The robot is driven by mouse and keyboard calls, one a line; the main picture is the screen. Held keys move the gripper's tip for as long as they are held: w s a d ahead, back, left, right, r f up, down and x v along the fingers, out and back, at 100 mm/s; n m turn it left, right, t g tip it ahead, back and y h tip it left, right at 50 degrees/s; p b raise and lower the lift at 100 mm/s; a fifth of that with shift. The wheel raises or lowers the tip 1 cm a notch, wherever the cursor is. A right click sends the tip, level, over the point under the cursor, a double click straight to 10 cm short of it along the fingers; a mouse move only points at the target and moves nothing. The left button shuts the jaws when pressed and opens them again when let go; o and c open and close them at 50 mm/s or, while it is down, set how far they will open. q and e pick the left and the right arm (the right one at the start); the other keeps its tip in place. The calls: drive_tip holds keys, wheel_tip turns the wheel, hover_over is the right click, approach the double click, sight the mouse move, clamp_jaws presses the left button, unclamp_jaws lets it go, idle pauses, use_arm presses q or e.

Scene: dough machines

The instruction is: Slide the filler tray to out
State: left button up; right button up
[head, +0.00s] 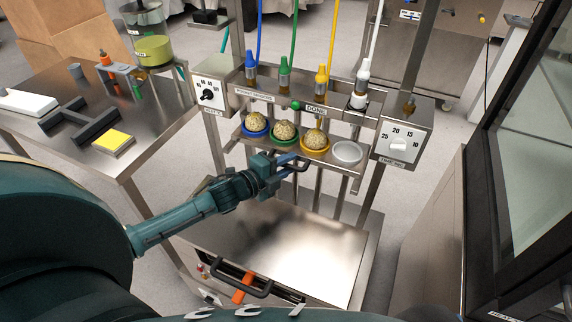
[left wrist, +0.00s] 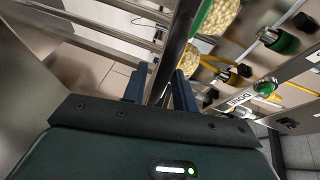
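The filler tray (head: 272,143) is a metal shelf under the filling nozzles. It carries blue, green and yellow rings, each with a rough, round dough ball, and a pale, empty round place at the right end. A dark bar handle (head: 303,166) sits at its front edge. My left gripper (head: 289,160) is at this handle. In the left wrist view the dark bar (left wrist: 180,40) runs between the two fingers of my left gripper (left wrist: 161,85), which look closed against it; the exact contact is partly hidden. My right gripper is not in view.
Nozzles with blue, green, yellow and white hoses (head: 322,80) hang above the tray. Dial boxes flank it left (head: 208,93) and right (head: 400,143). A flat metal top (head: 280,245) lies below, in front. A side table (head: 60,140) stands left, a dark-framed glass cabinet (head: 530,170) right.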

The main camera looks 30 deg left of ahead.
use_arm(q)
clamp_jaws()
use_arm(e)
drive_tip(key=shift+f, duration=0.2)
use_arm(q)
drive_tip(key=shift+s, duration=0.1)
